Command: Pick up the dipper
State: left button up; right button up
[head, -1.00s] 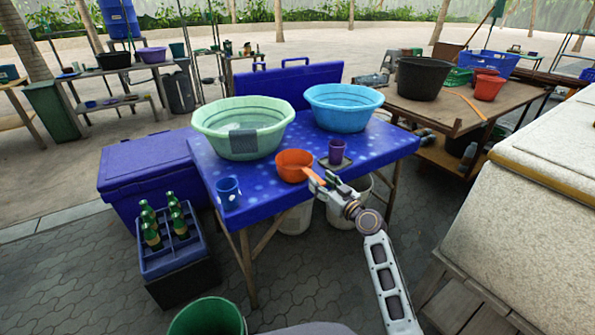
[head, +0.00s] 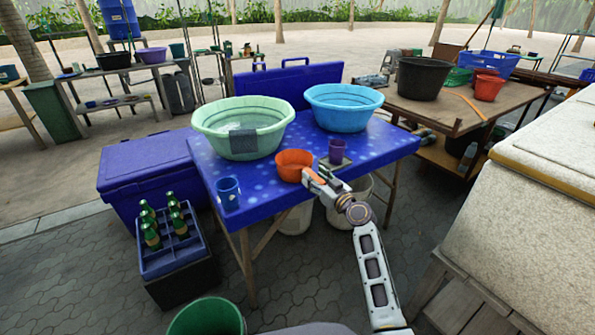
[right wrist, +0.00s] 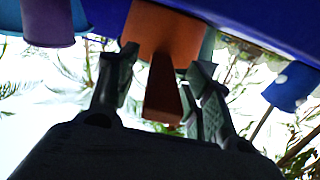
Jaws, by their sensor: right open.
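The dipper (head: 293,164) is an orange bowl with a straight handle, standing on the blue table near its front edge. Its handle points toward my right arm. My right gripper (head: 317,180) is at the handle, with its fingers open. In the right wrist view the dipper (right wrist: 160,35) appears at the top, and its handle lies between the two spread fingers of the gripper (right wrist: 163,68). I see gaps between the handle and the fingers. My left gripper is not in view.
White buckets stand beneath. A bottle crate (head: 165,258) is at left.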

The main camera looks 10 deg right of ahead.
jog(key=shift+x, duration=1.15)
grip_shut()
